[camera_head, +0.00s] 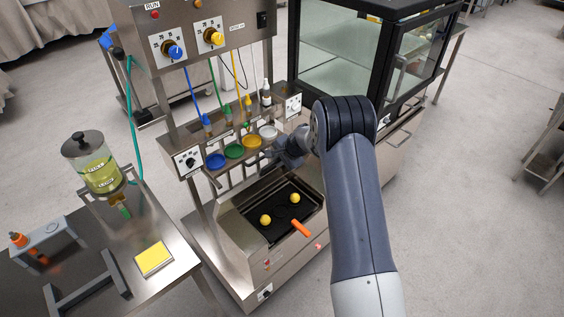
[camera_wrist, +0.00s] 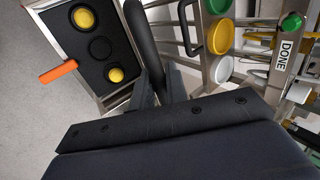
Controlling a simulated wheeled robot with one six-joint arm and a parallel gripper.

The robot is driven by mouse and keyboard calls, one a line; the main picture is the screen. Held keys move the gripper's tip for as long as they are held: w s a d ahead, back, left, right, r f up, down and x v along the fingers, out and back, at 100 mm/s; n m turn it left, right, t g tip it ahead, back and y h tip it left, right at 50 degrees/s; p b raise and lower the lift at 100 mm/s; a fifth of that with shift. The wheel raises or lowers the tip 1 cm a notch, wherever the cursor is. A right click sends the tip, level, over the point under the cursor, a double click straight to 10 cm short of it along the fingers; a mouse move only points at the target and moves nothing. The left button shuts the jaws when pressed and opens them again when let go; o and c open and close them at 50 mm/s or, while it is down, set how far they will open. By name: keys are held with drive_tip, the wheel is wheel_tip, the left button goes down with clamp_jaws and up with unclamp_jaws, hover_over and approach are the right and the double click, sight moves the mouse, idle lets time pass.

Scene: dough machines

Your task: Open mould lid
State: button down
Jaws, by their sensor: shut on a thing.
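The mould (camera_head: 288,228) is a dark tray set in the steel machine, and its inside shows. Two yellow dough balls (camera_head: 265,219) lie in it, and an orange handle (camera_head: 301,228) sticks out at its front. The wrist view also shows the mould (camera_wrist: 100,48) and the orange handle (camera_wrist: 58,73) at upper left. My gripper (camera_head: 278,157) is above the mould's back edge, below the coloured cups. Its fingers (camera_wrist: 155,85) are close together in the wrist view. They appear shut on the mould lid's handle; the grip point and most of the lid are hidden.
Blue, green, yellow and white cups (camera_head: 234,151) stand in a row just behind my gripper. Dials and bottles are above them. A side table (camera_head: 150,285) with a jar (camera_head: 96,165) is at left. A glass cabinet (camera_head: 345,60) stands behind. Open floor is at right.

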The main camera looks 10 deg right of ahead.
drive_tip(key=shift+w+a+r, duration=0.1)
idle(0.3)
drive_tip(key=c, duration=1.5)
unclamp_jaws()
drive_tip(key=b+v, duration=0.1)
drive_tip(key=v, duration=0.9)
drive_tip(key=shift+s+r, duration=0.2)
drive_tip(key=shift+r, duration=0.05)
drive_tip(key=p+x, duration=0.1)
drive_tip(key=x, duration=0.9)
drive_tip(key=shift+w+f, duration=0.2)
drive_tip(key=shift+f, duration=0.15)
drive_tip(key=shift+s, duration=0.1)
drive_tip(key=shift+s, duration=0.1)
